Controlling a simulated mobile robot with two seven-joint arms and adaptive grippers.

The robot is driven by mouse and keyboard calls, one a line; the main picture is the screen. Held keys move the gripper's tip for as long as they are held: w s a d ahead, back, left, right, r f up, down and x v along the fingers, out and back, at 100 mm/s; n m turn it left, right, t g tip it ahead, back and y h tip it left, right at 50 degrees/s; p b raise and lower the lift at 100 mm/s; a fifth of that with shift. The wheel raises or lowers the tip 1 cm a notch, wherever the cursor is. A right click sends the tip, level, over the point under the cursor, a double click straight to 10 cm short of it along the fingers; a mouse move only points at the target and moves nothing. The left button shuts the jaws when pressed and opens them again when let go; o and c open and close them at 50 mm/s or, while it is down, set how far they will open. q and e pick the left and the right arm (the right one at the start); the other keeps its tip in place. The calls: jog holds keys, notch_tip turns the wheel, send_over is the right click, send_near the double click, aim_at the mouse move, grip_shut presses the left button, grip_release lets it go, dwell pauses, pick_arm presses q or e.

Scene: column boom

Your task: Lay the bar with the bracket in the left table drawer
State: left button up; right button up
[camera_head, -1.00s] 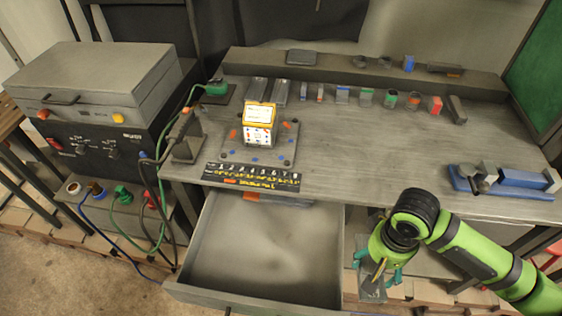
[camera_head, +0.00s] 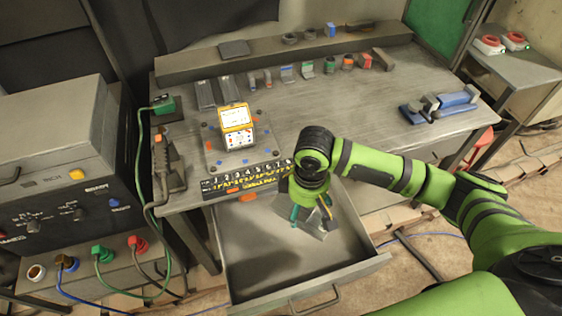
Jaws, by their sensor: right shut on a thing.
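The left table drawer (camera_head: 255,290) is pulled open below the table's front edge, and its visible floor looks empty. My right gripper (camera_head: 312,213) points down over the right part of the drawer. It is shut on a grey piece, the bar with the bracket (camera_head: 322,228). The gripper's fingers and wrist hide much of the piece, so its full shape is unclear. I cannot tell its exact height above the drawer floor. My left gripper is out of view.
The table (camera_head: 330,120) carries a yellow-topped box (camera_head: 237,127) on a plate, a numbered strip (camera_head: 245,178) at the front edge and a blue-and-grey vise (camera_head: 438,104) at right. Small blocks line the back. A dark power unit (camera_head: 60,190) with cables stands at left.

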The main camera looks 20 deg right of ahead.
jog(key=w+r+n+p, duration=0.1)
jog(key=r+n+p, duration=0.1)
jog(key=n, duration=0.1)
jog(key=w+a+r+n+p, duration=0.1)
jog(key=w+r+n+p, duration=0.1)
jog(key=n, duration=0.2)
jog(key=w+a+r+n+p, duration=0.1)
jog(key=w+r+n, duration=0.1)
jog(key=r+n, duration=0.1)
jog(key=shift+a+n+p, duration=0.25)
jog(key=shift+n+p, duration=0.05)
jog(key=shift+p, duration=0.1)
jog(key=shift+w+a+r+n+p, duration=0.3)
jog(key=shift+w+r+n, duration=0.1)
jog(key=shift+n, duration=0.5)
jog(key=shift+f, duration=1.55)
jog(key=shift+f+b, duration=1.1)
jog(key=shift+f, duration=0.55)
notch_tip(320, 180, down, 15)
jog(key=b, duration=1.6)
jog(key=shift+r, duration=0.15)
jog(key=shift+f+b, duration=0.35)
jog(key=shift+f, duration=1.2)
